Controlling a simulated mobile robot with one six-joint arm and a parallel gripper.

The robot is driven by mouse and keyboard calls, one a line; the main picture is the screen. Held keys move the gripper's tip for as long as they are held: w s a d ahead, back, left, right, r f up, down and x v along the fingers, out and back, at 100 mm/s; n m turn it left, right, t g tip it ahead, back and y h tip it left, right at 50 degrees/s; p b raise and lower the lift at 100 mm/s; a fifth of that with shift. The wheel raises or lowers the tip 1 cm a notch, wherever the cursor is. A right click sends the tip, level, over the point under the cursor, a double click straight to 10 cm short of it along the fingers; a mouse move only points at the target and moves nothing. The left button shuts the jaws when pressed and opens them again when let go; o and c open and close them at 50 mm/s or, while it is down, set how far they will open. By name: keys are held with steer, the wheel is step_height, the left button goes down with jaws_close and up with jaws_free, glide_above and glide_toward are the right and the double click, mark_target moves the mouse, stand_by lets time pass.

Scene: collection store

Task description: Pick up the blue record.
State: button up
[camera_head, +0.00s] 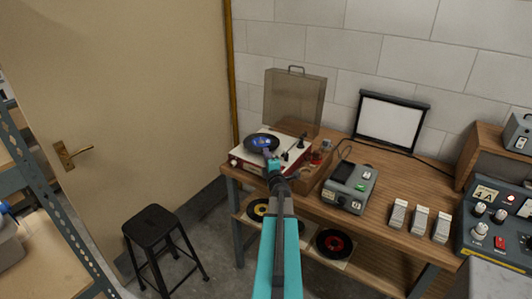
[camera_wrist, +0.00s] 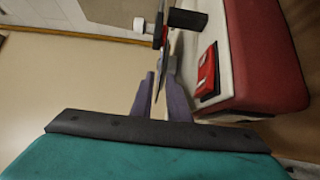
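The blue record (camera_head: 260,140), a dark disc with a blue label, lies on the red and white record player (camera_head: 240,163) with its lid raised. My gripper (camera_head: 268,154) is at the record's near edge, covering part of it. In the wrist view the record (camera_wrist: 161,45) is edge-on as a thin dark line. The two purple fingers of my gripper (camera_wrist: 160,86) stand either side of its edge plane, with a narrow gap showing between them. Contact with the record cannot be made out.
The player stands on a wooden bench (camera_head: 385,225) beside a grey device (camera_head: 348,188) and several white boxes. Records with yellow (camera_head: 257,210) and red (camera_head: 333,243) labels lie on the shelf below. A black stool (camera_head: 152,222) stands left. The tonearm is right of the record.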

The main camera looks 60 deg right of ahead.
steer(key=shift+x, duration=0.8)
jaws_close()
steer(key=shift+r+p, duration=0.75)
steer(key=shift+r, duration=0.55)
